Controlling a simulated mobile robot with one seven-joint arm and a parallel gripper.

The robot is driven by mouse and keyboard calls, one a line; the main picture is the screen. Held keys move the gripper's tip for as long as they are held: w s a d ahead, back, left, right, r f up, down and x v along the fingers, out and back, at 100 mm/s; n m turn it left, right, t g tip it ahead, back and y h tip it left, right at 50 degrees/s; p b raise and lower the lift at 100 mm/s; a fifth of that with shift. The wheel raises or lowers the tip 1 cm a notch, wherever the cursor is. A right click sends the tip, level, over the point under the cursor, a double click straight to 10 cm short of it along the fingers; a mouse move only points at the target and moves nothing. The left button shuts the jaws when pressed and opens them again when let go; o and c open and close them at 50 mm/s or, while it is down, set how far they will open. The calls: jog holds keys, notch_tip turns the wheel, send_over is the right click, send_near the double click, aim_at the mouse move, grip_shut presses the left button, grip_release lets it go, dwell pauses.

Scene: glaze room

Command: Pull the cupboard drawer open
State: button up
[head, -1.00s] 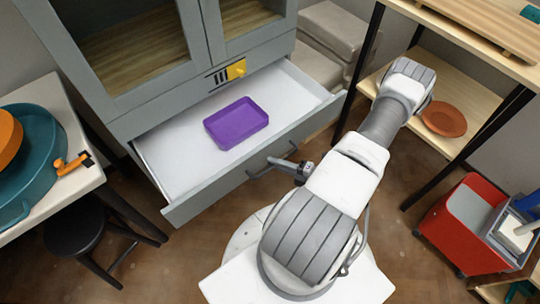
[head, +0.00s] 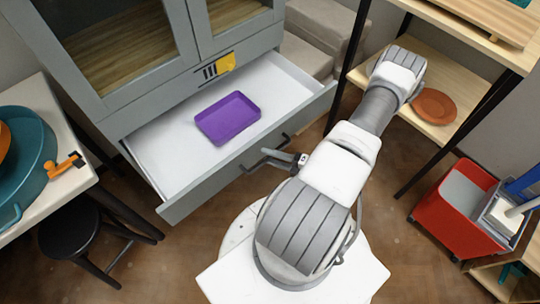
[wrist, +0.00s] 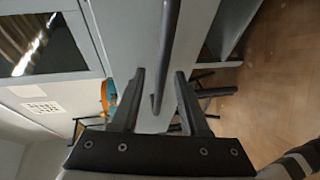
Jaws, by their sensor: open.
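The grey cupboard (head: 155,92) has its wide drawer (head: 170,160) pulled well out, showing a white inside with a purple tray (head: 228,118) lying in it. The drawer's dark bar handle (head: 286,141) is on the front panel, partly hidden behind my gripper (head: 268,156). In the wrist view, my gripper (wrist: 160,78) has its two dark fingers apart, with the handle bar (wrist: 170,35) running between them. I see gaps between the bar and the fingers. The drawer's grey front (wrist: 132,35) lies behind the bar.
A black stool (head: 72,232) and a table (head: 60,185) with a teal basin (head: 30,165) stand at left. Shelving (head: 435,130) with an orange plate (head: 434,106) and a red cart (head: 440,215) are at right. Brown floor (head: 205,240) is open before the drawer.

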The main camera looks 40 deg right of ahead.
jog(key=p+v, duration=0.1)
jog(key=v, duration=1.6)
jog(key=shift+w+p, duration=0.1)
jog(key=shift+p, duration=0.2)
jog(key=w+a+r+n+g+y, duration=0.2)
jog(key=w+r+n+g+y, duration=0.2)
jog(key=w+r+n+g, duration=0.75)
jog(key=w+a+r+n+g+h+p, duration=0.1)
jog(key=w+a+r+n+g+h, duration=0.15)
jog(key=a+r+n, duration=0.5)
jog(key=w+a+r+n+g+h+p, duration=0.1)
jog(key=w+a+r+n+h, duration=0.2)
jog(key=r+n, duration=0.8)
jog(key=a+r+n+t+h, duration=0.35)
jog(key=a+r+n, duration=0.5)
jog(key=n, duration=0.55)
jog(key=s+a+r+n+t+h+b, duration=0.2)
jog(key=s+a+r+n+t, duration=0.15)
jog(key=s+n, duration=0.3)
notch_tip(320, 180, up, 15)
jog(key=p, duration=1.4)
jog(key=shift+g+p, duration=0.3)
jog(key=shift+g, duration=0.1)
